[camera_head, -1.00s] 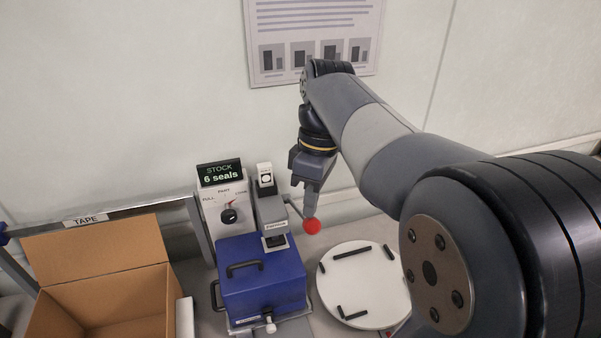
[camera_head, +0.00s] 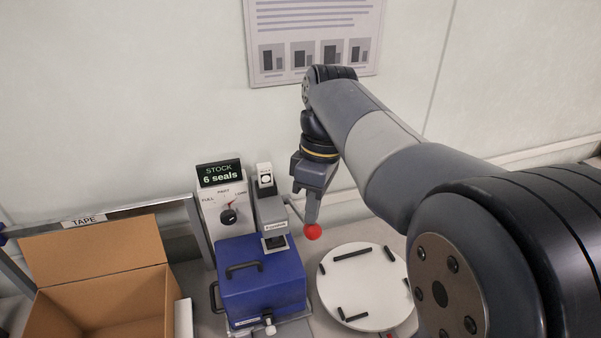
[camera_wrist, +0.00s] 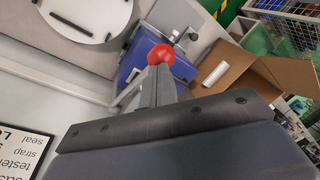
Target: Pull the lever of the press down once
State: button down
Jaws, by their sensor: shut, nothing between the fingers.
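The press (camera_head: 270,212) is a grey upright column standing behind and over a blue case (camera_head: 262,280). Its lever ends in a red ball knob (camera_head: 312,231), to the right of the column. My gripper (camera_head: 311,219) is shut and empty, pointing down with its fingertips at the top of the red knob. In the wrist view the red knob (camera_wrist: 161,54) shows just beyond the tips of my shut fingers. They look in contact, but the exact touch is hard to tell.
A display (camera_head: 219,173) reads "STOCK 6 seals" above a dial (camera_head: 229,215). A round white plate (camera_head: 370,290) with several black bars lies to the right. An open cardboard box (camera_head: 100,270) stands at the left, near a tape rail (camera_head: 140,209). The wall is close behind.

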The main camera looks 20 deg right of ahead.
jog(key=shift+s+f+b, duration=0.4)
jog(key=shift+s+f, duration=0.05)
jog(key=shift+s, duration=0.15)
dwell(0.7)
jog(key=shift+r, duration=0.1)
dwell(0.4)
jog(key=shift+w+r+p, duration=0.35)
jog(key=shift+r+p, duration=0.05)
jog(key=shift+p, duration=0.25)
jog(key=w+r+p, duration=0.6)
jog(key=w+p, duration=0.3)
jog(key=p, duration=0.2)
jog(key=shift+r, duration=0.4)
jog(key=shift+w, duration=0.1)
